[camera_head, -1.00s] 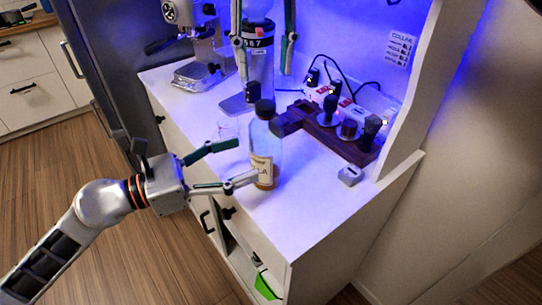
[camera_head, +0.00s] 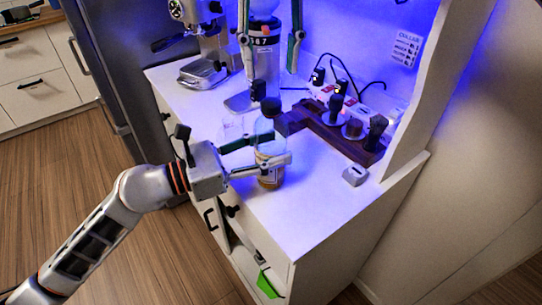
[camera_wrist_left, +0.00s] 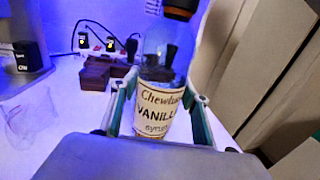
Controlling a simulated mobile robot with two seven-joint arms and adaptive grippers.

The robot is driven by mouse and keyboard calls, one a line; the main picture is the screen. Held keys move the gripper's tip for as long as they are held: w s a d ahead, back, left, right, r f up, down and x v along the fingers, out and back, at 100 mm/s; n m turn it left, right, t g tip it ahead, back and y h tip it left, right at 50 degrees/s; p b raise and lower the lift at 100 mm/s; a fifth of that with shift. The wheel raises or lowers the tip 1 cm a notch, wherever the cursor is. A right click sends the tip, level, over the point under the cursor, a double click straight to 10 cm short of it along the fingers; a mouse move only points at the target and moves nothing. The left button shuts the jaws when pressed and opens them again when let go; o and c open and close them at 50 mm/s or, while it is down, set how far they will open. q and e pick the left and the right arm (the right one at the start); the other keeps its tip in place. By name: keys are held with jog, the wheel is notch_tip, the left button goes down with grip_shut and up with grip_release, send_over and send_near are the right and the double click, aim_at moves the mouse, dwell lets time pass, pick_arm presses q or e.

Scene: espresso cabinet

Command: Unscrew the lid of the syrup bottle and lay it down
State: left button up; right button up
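The syrup bottle (camera_head: 268,179) stands upright on the white cabinet top, clear with a cream label. Its black lid (camera_head: 271,106) is on its neck. In the left wrist view the bottle's vanilla label (camera_wrist_left: 158,112) faces me between the fingers. My left gripper (camera_head: 280,150) has one finger on each side of the bottle. The fingers look spread around it, with narrow gaps; firm contact cannot be made out. My right gripper (camera_head: 270,70) hangs above and behind the lid, fingers pointing down, wide open and empty.
A clear glass (camera_head: 231,128) stands left of the bottle. A dark wooden rack (camera_head: 340,138) with coffee tools lies behind it, to the right. A small grey box (camera_head: 355,175) sits near the right edge. An espresso machine (camera_head: 205,45) stands back left. The front right top is clear.

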aim_at(271, 102)
pick_arm(q)
grip_shut()
pick_arm(e)
jog(key=m, duration=0.3)
jog(key=shift+m, duration=0.3)
jog(key=m, duration=1.4)
jog(key=shift+f, duration=4)
